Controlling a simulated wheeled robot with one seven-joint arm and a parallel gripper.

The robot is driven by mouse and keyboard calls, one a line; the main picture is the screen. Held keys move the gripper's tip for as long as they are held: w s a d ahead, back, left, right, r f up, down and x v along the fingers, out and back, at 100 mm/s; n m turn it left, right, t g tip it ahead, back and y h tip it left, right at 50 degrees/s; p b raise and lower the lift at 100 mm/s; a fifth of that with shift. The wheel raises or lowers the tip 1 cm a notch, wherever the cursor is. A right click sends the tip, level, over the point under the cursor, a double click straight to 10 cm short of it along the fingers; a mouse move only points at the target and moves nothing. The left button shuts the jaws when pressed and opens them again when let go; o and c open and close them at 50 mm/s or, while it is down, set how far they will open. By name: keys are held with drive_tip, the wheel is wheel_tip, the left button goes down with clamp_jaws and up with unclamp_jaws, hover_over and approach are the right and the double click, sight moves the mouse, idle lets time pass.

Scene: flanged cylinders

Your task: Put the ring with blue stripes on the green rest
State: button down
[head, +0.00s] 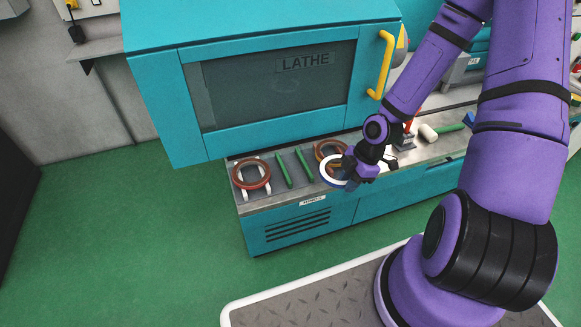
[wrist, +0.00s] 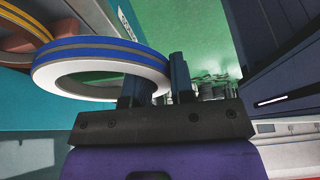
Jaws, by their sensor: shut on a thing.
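The ring with blue stripes (wrist: 58,76) is white with blue bands and a grey band between them on its outer side. My gripper (wrist: 158,88) is shut on its wall, with one finger inside the ring and one outside. In the head view the white ring (head: 326,177) is held near the front edge of the lathe shelf, and my gripper (head: 350,176) partly hides it. The green rest (head: 283,170) is a pair of parallel green bars on the shelf, left of my gripper. Nothing lies on it.
A brown ring (head: 238,176) lies on a white rest at the shelf's left end. Another brown ring (head: 318,150) sits just behind the held ring. The teal lathe (head: 190,95) overhangs the shelf's back. More items stand to the right, including a white cylinder (head: 428,133).

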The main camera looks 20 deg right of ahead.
drive_tip(key=w+a, duration=0.3)
drive_tip(key=w, duration=0.1)
drive_tip(key=w+a+f, duration=0.1)
drive_tip(key=w+a, duration=0.2)
drive_tip(key=w, duration=0.1)
drive_tip(key=w+a, duration=0.3)
drive_tip(key=w, duration=0.1)
drive_tip(key=shift+w+a+f, duration=0.15)
drive_tip(key=shift+a+f, duration=0.1)
drive_tip(key=shift+a, duration=0.05)
drive_tip(key=shift+f, duration=1.75)
drive_tip(key=shift+f, duration=0.1)
drive_tip(key=c, duration=1)
unclamp_jaws()
